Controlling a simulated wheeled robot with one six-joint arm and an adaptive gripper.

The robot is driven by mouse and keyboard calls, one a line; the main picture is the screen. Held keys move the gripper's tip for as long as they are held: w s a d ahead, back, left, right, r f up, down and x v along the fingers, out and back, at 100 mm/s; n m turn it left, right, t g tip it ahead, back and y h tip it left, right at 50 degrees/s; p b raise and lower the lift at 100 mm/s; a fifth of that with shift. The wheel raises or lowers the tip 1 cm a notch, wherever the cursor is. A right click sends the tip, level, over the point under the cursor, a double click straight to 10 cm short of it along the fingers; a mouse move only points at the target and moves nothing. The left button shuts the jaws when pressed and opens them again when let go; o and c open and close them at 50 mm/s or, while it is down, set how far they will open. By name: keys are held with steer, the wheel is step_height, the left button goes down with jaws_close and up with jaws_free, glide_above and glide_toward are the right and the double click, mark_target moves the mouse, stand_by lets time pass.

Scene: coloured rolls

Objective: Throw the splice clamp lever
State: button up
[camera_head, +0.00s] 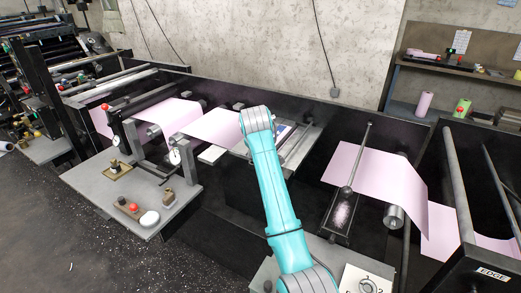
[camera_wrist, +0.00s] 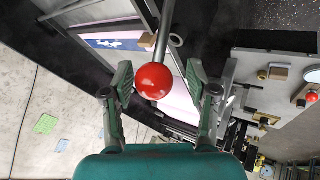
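The lever shows in the wrist view as a grey rod (camera_wrist: 163,32) ending in a red ball knob (camera_wrist: 154,81). My gripper (camera_wrist: 160,72) is open, with one finger on each side of the knob. Gaps show between the knob and both fingers; whether the knob lies at fingertip depth is hard to tell. In the head view my teal arm reaches over the splice table (camera_head: 302,150), and its upper end hides the gripper and the lever.
Pink web (camera_head: 215,127) runs left of the splice table, and another pink web (camera_head: 378,175) passes over a roller at right. A side table (camera_head: 140,190) with small parts stands left. A shelf (camera_head: 450,70) stands at the back right.

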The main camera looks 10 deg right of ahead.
steer(key=shift+d, duration=0.1)
steer(key=shift+s+r, duration=0.25)
steer(key=shift+r, duration=0.25)
steer(key=v, duration=1.1)
steer(key=shift+s+f, duration=0.15)
